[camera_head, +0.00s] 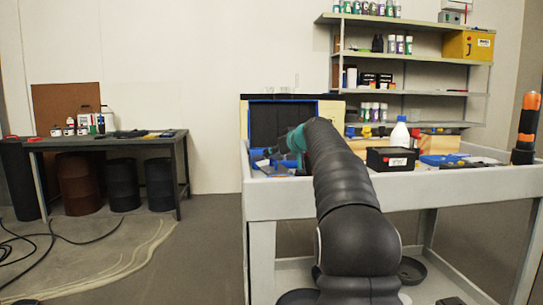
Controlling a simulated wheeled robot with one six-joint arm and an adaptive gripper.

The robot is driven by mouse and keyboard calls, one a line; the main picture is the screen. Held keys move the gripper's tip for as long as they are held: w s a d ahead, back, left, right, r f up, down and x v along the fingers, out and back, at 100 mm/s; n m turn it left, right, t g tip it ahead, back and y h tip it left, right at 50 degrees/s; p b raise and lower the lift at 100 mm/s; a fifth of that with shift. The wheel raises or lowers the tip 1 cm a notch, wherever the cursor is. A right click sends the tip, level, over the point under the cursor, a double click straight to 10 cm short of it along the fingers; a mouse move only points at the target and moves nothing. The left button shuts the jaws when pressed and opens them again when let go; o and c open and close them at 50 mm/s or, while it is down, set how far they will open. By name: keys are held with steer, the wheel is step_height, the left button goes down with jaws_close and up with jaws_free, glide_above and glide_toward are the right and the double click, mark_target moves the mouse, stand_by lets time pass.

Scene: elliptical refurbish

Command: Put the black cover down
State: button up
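My arm reaches forward over the white workbench (400,187), and its dark links fill the middle of the view. My gripper (272,153) is small and partly hidden at the arm's far end, near a teal part. It is low over the left side of the bench, in front of a dark panel (270,122) with a blue frame. I cannot tell whether it is open or shut, or whether it holds anything. I cannot pick out the black cover for certain; the dark shapes near the gripper are too small to tell apart.
A black bin (390,160), a white bottle (400,134) and blue trays (440,159) stand on the bench to the arm's right. An orange-and-black cylinder (527,125) stands at its right corner. Shelves (420,56) are behind. A dark table (100,143) stands far left.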

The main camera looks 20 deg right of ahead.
steer(key=v, duration=0.9)
steer(key=shift+b, duration=0.35)
steer(key=shift+s, duration=0.1)
steer(key=a+n, duration=0.1)
steer(key=a, duration=0.3)
steer(key=a+n+g, duration=0.1)
steer(key=a+n, duration=0.1)
steer(key=a, duration=0.3)
steer(key=a+n+y+p, duration=0.1)
steer(key=a+n, duration=0.1)
steer(key=a, duration=0.3)
steer(key=shift+w+r, duration=0.2)
steer(key=shift+r, duration=0.1)
steer(key=s+a+f+m+g+p, duration=0.15)
steer(key=s+a+f, duration=0.3)
steer(key=s, duration=0.85)
steer(key=s+a+f+g+p, duration=0.25)
steer(key=s+a, duration=0.25)
steer(key=s, duration=0.7)
steer(key=s+f+m+g+h+p, duration=0.2)
steer(key=s+f+m, duration=0.3)
steer(key=s+f, duration=1)
steer(key=shift+s+a+f+g+h+p, duration=0.15)
steer(key=shift+s+f+g+h+p, duration=0.2)
steer(key=shift+s+p, duration=0.55)
steer(key=shift+s, duration=0.1)
